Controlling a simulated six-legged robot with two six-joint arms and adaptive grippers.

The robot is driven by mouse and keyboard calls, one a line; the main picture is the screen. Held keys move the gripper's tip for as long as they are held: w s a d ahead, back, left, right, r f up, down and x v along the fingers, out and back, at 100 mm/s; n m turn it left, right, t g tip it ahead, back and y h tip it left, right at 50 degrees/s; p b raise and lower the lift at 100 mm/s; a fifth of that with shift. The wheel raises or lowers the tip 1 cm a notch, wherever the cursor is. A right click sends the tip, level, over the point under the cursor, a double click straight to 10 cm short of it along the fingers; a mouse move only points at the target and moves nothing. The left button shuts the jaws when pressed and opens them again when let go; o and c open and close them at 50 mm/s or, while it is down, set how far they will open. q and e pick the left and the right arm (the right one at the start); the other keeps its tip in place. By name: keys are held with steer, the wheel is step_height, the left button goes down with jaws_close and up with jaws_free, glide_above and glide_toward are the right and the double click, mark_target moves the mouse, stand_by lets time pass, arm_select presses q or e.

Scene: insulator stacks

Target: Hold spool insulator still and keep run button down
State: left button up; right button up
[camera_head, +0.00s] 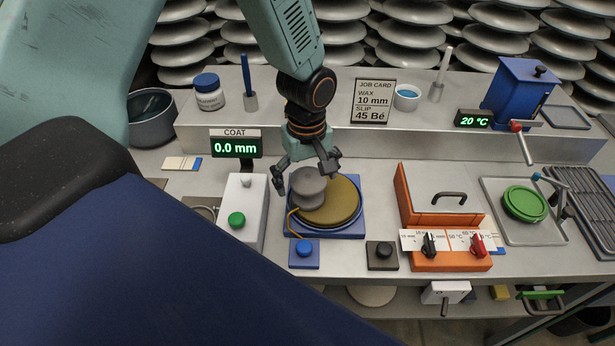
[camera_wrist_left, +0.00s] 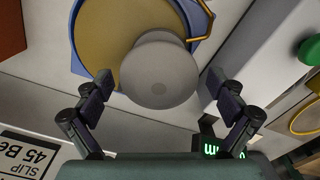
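The grey spool insulator (camera_head: 308,192) stands on the mustard-yellow round plate (camera_head: 343,205) of a blue-based turntable, toward its left side. My left gripper (camera_head: 306,176) is over it, pointing down, fingers spread on either side. In the left wrist view the spool insulator (camera_wrist_left: 157,72) lies between the fingertips, with a visible gap on each side. No button has a readable run label. A blue button (camera_head: 304,249) sits in front of the turntable, a black button (camera_head: 382,250) to its right, and a green button (camera_head: 236,219) on a white box. Nothing touches them. My right gripper is not visible.
A coat display (camera_head: 236,147) reads 0.0 mm behind the white box (camera_head: 244,194). An orange box (camera_head: 440,210) with knobs stands to the right. A job card (camera_head: 374,101) stands on the raised shelf behind.

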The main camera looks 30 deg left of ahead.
arm_select(q)
steer(key=shift+s+r, duration=0.1)
steer(key=shift+s, duration=0.05)
steer(key=shift+c, duration=1.4)
steer(key=shift+w+d, duration=0.2)
steer(key=shift+w, duration=0.05)
steer(key=c, duration=0.5)
steer(key=shift+s+a, duration=0.15)
steer(key=c, duration=0.7)
